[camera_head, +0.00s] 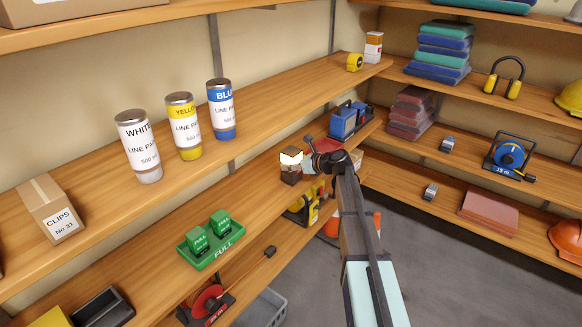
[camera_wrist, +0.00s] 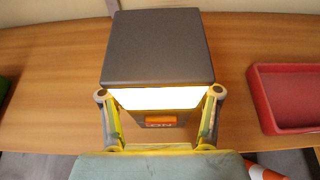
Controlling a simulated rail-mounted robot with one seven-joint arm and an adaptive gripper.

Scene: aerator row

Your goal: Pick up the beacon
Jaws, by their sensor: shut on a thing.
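The beacon (camera_head: 291,167) is a dark box-shaped lamp with a bright white lit band. It is at the middle shelf, right of the green tray. In the wrist view the beacon (camera_wrist: 158,48) fills the middle, showing its grey top, glowing band and an orange switch marked ON. My gripper (camera_wrist: 160,104) has one finger on each side of it and is shut on it. In the head view my gripper (camera_head: 308,162) reaches it from the right. I cannot tell whether its base touches the shelf; its lower part is partly hidden.
A red tray (camera_wrist: 262,98) lies right of the beacon in the wrist view. A blue device (camera_head: 348,120) stands farther along the shelf. An upper shelf with paint cans (camera_head: 183,126) runs above.

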